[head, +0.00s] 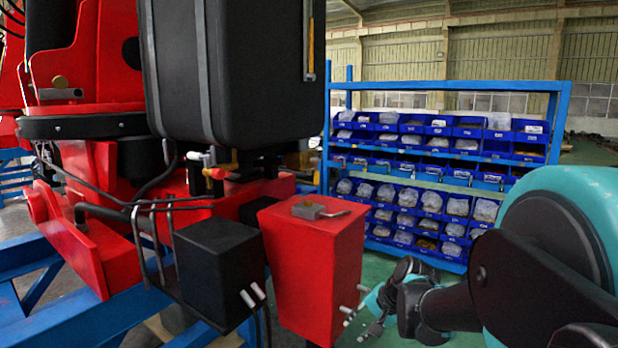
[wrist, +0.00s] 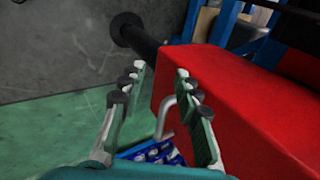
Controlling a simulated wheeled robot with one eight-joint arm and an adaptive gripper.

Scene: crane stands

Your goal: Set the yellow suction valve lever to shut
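A small yellow lever-like part (head: 232,160) shows under the black tank in the head view, beside a small red fitting (head: 214,173); I cannot tell its setting, and I cannot tell for certain that it is the suction valve lever. My gripper (head: 368,318) is low at the right of the red box (head: 312,262), well apart from the yellow part. In the wrist view my gripper (wrist: 155,88) is open, its fingers spread beside the red box (wrist: 235,110). A bent grey rod (wrist: 165,115) shows between the fingers, and nothing appears held. The yellow part does not show in the wrist view.
The black tank (head: 235,70) overhangs the red machine. A black box (head: 218,262) with pale rods stands beside the red box, which carries a small grey block (head: 308,209) on top. Blue shelving (head: 450,86) with bins stands behind. Green floor (wrist: 50,137) is clear at left in the wrist view.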

